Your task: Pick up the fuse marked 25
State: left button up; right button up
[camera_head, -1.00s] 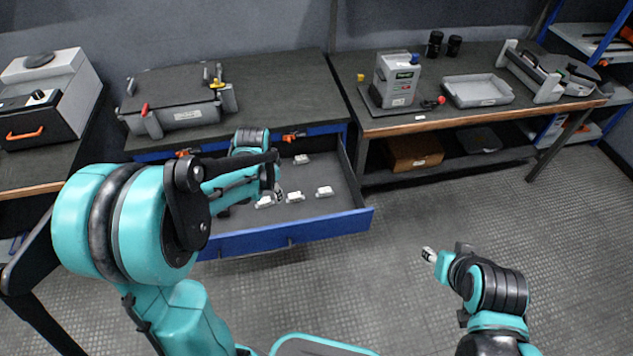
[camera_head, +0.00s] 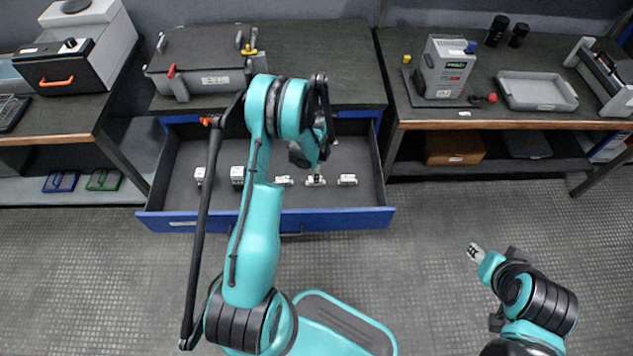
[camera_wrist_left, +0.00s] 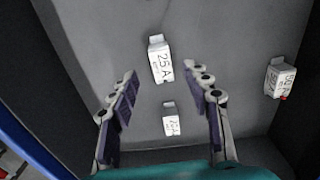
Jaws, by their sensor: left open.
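Several small white fuses lie in the open blue-fronted drawer (camera_head: 165,218), among them ones at its left (camera_head: 199,175), middle (camera_head: 284,181) and right (camera_head: 347,180). In the left wrist view, a white fuse reading 25 A (camera_wrist_left: 160,60) lies just beyond and between the fingertips of my open left gripper (camera_wrist_left: 160,77). A smaller-looking fuse (camera_wrist_left: 171,120), its marking hard to read, shows between the fingers, and another fuse (camera_wrist_left: 280,78) is off to the right. Nothing is held. My left arm partly hides the drawer in the head view. My right gripper (camera_head: 474,251) is over bare floor, away from the drawer.
Drawer walls stand around the fuses. Above is a dark worktop with a grey case (camera_head: 200,78). To the right, a bench carries a grey device (camera_head: 446,70) and a tray (camera_head: 537,92). The floor in front is open.

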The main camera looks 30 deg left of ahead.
pick_arm(q)
notch_tip(320, 180, down, 4)
jog(key=shift+w+b, duration=0.1)
jog(key=shift+b, duration=0.75)
jog(key=shift+r, duration=0.1)
grip_shut()
jog(key=shift+r, duration=0.1)
